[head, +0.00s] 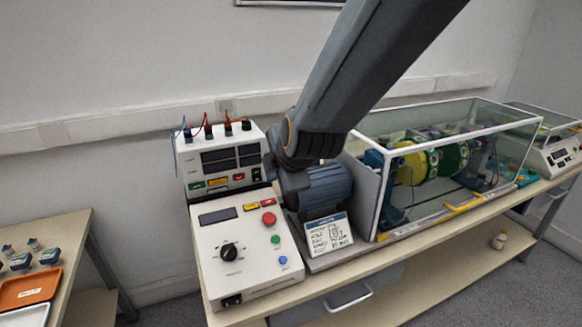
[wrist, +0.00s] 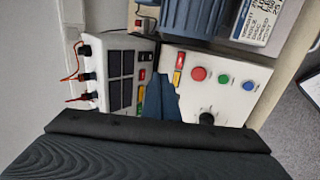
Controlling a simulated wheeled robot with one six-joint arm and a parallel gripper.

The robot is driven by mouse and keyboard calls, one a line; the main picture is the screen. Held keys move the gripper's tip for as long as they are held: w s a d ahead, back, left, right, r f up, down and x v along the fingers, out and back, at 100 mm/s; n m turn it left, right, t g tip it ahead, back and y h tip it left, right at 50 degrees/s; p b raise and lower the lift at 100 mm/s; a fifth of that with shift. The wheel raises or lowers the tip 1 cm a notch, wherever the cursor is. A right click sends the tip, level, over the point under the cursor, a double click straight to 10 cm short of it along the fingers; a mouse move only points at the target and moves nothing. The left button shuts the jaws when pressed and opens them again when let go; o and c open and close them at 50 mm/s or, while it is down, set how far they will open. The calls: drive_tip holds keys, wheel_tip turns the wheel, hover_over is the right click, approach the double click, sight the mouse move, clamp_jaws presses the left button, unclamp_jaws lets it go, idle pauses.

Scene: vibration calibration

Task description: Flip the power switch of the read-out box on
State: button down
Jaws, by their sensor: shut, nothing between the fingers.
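The read-out box (head: 225,160) is white with dark display windows and stands at the back left of the bench. It also shows in the wrist view (wrist: 102,42). My gripper (wrist: 163,85) is shut and empty, close to the lower front of the read-out box, beside the small labels and the switch. In the head view my arm hides most of the gripper. Contact cannot be told.
A white control box (head: 245,250) with a black knob and red, green and blue buttons stands in front. A blue ribbed motor (head: 325,188) and a clear-walled enclosure (head: 440,210) are to the right. Thin leads (head: 208,128) rise from the read-out box's top.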

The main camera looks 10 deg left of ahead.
idle(0.4)
drive_tip(key=shift+a+f, duration=0.1)
approach(257, 179)
wheel_tip(257, 179, down, 4)
drive_tip(key=shift+s+r, duration=0.15)
drive_tip(key=shift+r, duration=0.05)
drive_tip(key=w, duration=0.1)
drive_tip(key=w+a+p, duration=0.1)
drive_tip(key=shift+w+a+f, duration=0.15)
drive_tip(key=shift+w+f, duration=0.1)
drive_tip(key=shift+w, duration=0.05)
drive_tip(key=shift+w+a+f+p, duration=0.1)
drive_tip(key=shift+w+a+p, duration=0.25)
drive_tip(key=shift+w, duration=0.25)
drive_tip(key=shift+w, duration=0.1)
